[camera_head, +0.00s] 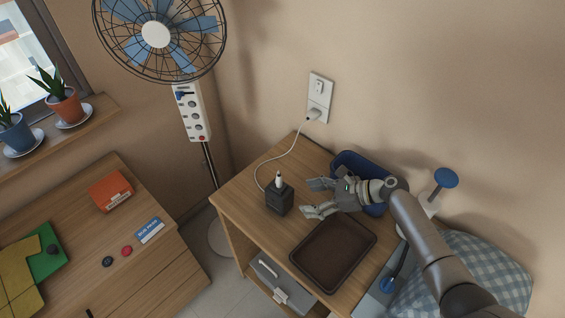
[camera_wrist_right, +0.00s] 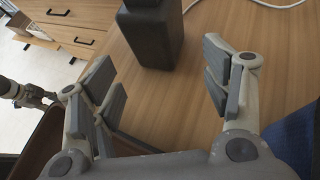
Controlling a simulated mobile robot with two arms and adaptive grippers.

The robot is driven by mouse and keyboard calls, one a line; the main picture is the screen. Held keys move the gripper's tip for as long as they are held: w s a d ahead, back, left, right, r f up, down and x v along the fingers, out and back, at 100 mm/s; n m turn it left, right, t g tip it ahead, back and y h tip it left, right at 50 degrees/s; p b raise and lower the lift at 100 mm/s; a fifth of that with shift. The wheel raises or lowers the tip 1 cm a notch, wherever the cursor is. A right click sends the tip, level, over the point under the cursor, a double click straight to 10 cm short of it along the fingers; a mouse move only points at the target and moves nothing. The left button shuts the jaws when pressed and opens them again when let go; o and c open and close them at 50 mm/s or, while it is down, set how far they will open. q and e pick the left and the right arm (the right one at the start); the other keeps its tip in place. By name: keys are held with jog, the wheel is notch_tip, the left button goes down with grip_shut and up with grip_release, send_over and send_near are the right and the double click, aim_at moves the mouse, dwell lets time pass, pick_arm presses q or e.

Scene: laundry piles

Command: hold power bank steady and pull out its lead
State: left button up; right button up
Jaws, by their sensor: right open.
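The power bank (camera_head: 279,198) is a dark upright block on the wooden side table. A white plug stands in its top, and its white lead (camera_head: 287,152) curves back to the wall outlet. In the right wrist view the power bank (camera_wrist_right: 152,38) stands beyond my finger gap; its top is cut off. My right gripper (camera_head: 316,198) is open and empty, to the right of the power bank, fingers pointing at it without touching. It also shows in the wrist view (camera_wrist_right: 160,82). What looks like my left gripper (camera_wrist_right: 28,96) is at that view's left edge, too small to read.
A brown tray (camera_head: 296,262) lies just in front of my right gripper, and a blue container (camera_head: 345,160) sits behind it. The wall outlet (camera_head: 318,97) is above the table. A fan (camera_head: 156,35) stands at left. Bare wood (camera_head: 240,190) lies left of the power bank.

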aim_at(292, 199)
jog(key=shift+w+f, duration=0.1)
jog(key=shift+w, duration=0.2)
jog(key=b+x, duration=0.2)
jog(key=x, duration=0.1)
jog(key=s+b+x, duration=0.1)
jog(key=shift+w+a+b, duration=0.15)
jog(key=shift+a+b, duration=0.25)
jog(key=shift+a, duration=0.05)
jog(key=b+x, duration=0.1)
jog(key=x, duration=0.3)
jog(key=shift+w+a, duration=0.15)
jog(key=shift+a, duration=0.05)
jog(key=shift+w+a+f, duration=0.1)
jog(key=shift+a+f, duration=0.05)
jog(key=shift+a, duration=0.05)
jog(key=shift+c, duration=0.2)
jog(key=c, duration=0.7)
pick_arm(q)
notch_tip(292, 199, down, 6)
jog(key=s, duration=0.2)
jog(key=shift+s+r, duration=0.2)
jog(key=shift+r, duration=0.05)
jog(key=shift+w+a, duration=0.1)
jog(key=shift+w, duration=0.1)
